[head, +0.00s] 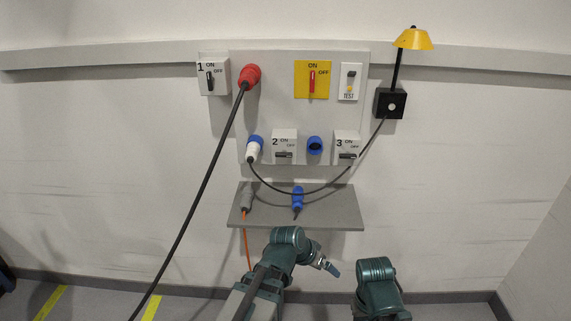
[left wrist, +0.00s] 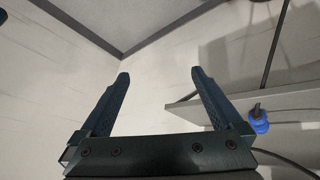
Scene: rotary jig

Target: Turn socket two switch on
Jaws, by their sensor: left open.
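The socket two switch box (head: 284,140) is white and marked 2, in the lower row of the wall panel. Its dark handle (head: 284,155) lies horizontal, toward the OFF side rather than upright. A white plug with a blue collar (head: 254,148) sits just left of the box, with a black cable. My left gripper (head: 330,266) is below the shelf, well apart from the switch. In the left wrist view its two fingers (left wrist: 160,75) are spread wide with nothing between them. My right arm shows at the lower right, but its gripper is not visible.
A grey shelf (head: 325,215) juts out below the panel, holding a blue connector (head: 297,202) and a grey one (head: 246,201). A thick black cable (head: 190,220) hangs from the red plug (head: 250,76). Switch 3 (head: 346,140) and a yellow lamp (head: 413,40) are rightward.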

